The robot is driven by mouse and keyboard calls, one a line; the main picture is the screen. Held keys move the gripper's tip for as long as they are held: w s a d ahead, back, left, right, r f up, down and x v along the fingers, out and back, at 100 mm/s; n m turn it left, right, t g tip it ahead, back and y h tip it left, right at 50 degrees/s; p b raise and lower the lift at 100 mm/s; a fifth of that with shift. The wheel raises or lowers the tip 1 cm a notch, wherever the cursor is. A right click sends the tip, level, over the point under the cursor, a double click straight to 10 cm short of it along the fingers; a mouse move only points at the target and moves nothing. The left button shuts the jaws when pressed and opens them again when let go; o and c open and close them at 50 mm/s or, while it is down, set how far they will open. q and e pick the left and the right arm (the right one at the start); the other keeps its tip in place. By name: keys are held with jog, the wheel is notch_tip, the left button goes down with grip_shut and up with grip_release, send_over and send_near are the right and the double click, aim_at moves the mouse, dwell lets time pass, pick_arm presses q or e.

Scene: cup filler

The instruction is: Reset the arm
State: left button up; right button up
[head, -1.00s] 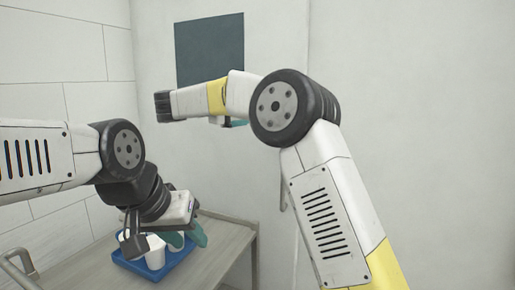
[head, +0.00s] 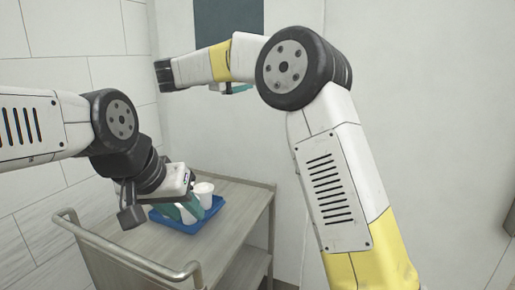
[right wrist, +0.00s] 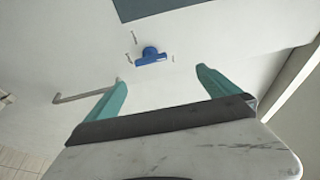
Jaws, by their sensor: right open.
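My left gripper (head: 185,209) is over the blue tray at the lower left of the head view, its teal fingers beside white cups and partly hidden by the wrist. I cannot tell whether it is open or shut. My right arm is raised and bent, its forearm pointing left across the head view; a bit of teal shows under it. In the right wrist view my right gripper (right wrist: 160,78) is open, its two teal fingers wide apart with nothing between them, facing the wall.
A grey cart (head: 245,200) with a rail handle (head: 135,262) and a lower shelf carries the blue tray (head: 168,221) and white cups (head: 203,191). A dark panel (head: 228,22) is on the wall. A blue fitting (right wrist: 151,57) shows in the right wrist view.

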notch_tip(320, 180, up, 10)
jog(key=s+d+n+t+y, duration=0.2)
jog(key=n+t+y, duration=0.5)
jog(key=n+y, duration=0.6)
jog(key=s+d+f+n+g, duration=0.4)
jog(key=s+d+f+g, duration=0.1)
jog(key=s+f, duration=0.6)
jog(key=s+d+f+n+g, duration=0.5)
jog(key=s+f, duration=0.7)
jog(key=s+d+f+n+g+y, duration=0.1)
jog(key=s+d+f+n+g, duration=0.3)
jog(key=s+f, duration=0.8)
jog(key=shift+d+n+g, duration=0.4)
jog(key=shift+d+g, duration=0.1)
jog(key=shift+d, duration=0.55)
jog(key=shift+r, duration=0.1)
jog(key=shift+c, duration=0.2)
